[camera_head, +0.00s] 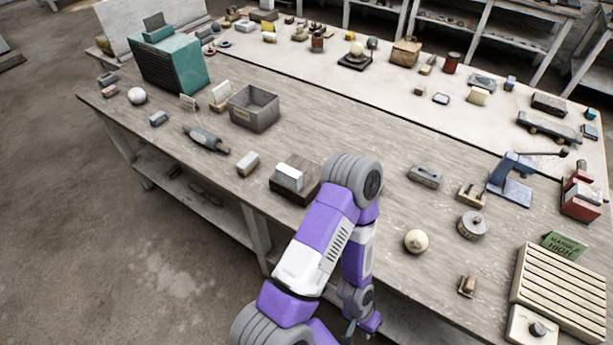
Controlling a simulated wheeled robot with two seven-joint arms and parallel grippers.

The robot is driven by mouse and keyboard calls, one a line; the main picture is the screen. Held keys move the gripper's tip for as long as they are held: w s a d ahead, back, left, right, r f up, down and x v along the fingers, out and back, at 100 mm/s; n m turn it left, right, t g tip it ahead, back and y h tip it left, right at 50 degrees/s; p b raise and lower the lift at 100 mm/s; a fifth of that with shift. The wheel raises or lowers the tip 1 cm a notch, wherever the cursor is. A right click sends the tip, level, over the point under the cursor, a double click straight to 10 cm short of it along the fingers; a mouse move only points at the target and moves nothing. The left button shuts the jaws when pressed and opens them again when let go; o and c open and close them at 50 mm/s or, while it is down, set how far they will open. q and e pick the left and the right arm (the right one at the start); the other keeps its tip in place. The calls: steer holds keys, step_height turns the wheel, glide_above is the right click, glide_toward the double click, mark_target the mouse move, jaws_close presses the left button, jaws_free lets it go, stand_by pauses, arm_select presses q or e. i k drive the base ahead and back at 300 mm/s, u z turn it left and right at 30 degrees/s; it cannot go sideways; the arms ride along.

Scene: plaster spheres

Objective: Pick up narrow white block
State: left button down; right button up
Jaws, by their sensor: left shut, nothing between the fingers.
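I cannot tell for certain which is the narrow white block. My left gripper (362,331) hangs low at the bottom of the view, in front of the table edge and well away from these blocks. It is shut and empty, partly hidden. My right gripper is not in view.
The long wooden table (330,125) is cluttered. A grey open box (254,108), a teal case (172,65), a white ball (137,95), a cream ball (416,240) and a slatted crate (560,290) stand on it. Bare tabletop shows behind my arm's elbow.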

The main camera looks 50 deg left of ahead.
mark_target(289, 176)
steer(key=u, duration=1.95)
steer(key=k, duration=1)
steer(key=u, duration=1)
steer(key=i, duration=1.05)
steer(key=z, duration=0.35)
